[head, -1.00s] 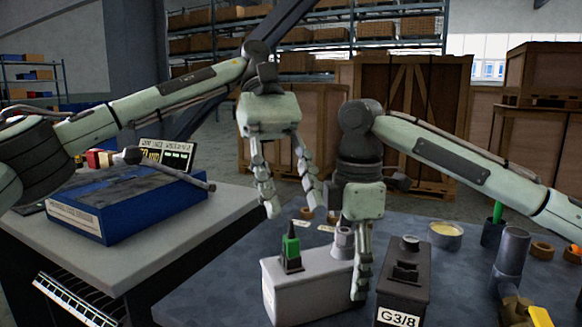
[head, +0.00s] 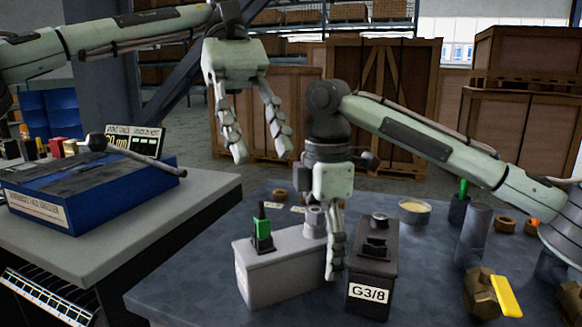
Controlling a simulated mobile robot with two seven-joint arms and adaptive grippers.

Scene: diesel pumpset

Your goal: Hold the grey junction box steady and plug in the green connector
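The grey junction box (head: 283,270) sits on the dark blue table top. The green connector (head: 262,228) stands upright on the left part of its top, in a black base; how deep it sits I cannot tell. My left gripper (head: 263,157) is open and empty, pointing down above the green connector and clear of it. My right gripper (head: 334,272) points down at the right end of the junction box, beside its grey round fitting (head: 315,221). I see it nearly edge-on, so whether its fingers are closed on the box is unclear.
A dark box marked G3/8 (head: 374,268) stands close to the right of my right gripper. A round tin (head: 414,211), a grey pipe piece (head: 474,235) and a yellow-handled brass valve (head: 482,292) lie further right. A blue instrument case (head: 85,192) stands on the left bench.

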